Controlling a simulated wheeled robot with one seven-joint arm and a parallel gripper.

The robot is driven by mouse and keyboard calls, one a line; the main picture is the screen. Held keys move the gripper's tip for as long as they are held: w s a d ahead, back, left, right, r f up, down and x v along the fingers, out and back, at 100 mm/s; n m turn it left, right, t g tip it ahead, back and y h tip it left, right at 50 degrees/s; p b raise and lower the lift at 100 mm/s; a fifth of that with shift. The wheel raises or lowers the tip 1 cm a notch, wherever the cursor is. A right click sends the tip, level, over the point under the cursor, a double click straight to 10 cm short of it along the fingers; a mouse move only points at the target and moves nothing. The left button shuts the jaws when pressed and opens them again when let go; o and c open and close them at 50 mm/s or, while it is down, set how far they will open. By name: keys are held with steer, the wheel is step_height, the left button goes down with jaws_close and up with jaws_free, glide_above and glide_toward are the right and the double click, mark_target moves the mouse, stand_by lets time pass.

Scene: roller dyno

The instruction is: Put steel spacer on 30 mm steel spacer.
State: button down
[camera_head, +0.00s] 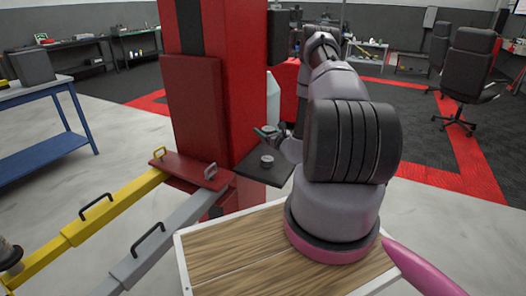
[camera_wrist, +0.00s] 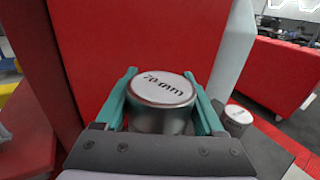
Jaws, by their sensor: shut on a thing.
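My gripper (camera_wrist: 163,98) is shut on a steel spacer (camera_wrist: 162,112), a grey metal cylinder whose pale top reads "70 mm" in the wrist view. The teal fingers are on either side of it. A second steel spacer (camera_wrist: 238,116) stands upright to the right of the gripper, apart from the held one; its top label is too small to read. In the head view a spacer (camera_head: 267,161) stands on a dark plate (camera_head: 257,174) beside the red column. My gripper (camera_head: 268,132) is just behind and above it there, partly hidden by my arm.
The red column (camera_head: 215,110) rises close to my gripper on the left. Yellow (camera_head: 115,208) and grey (camera_head: 170,238) lift arms extend toward the lower left. A blue bench (camera_head: 40,150) stands at far left. Chairs (camera_head: 468,70) stand at far right.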

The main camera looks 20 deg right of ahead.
steer(key=shift+a+f, duration=0.2)
steer(key=shift+f, duration=3.8)
steer(key=shift+f, duration=0.15)
jaws_free()
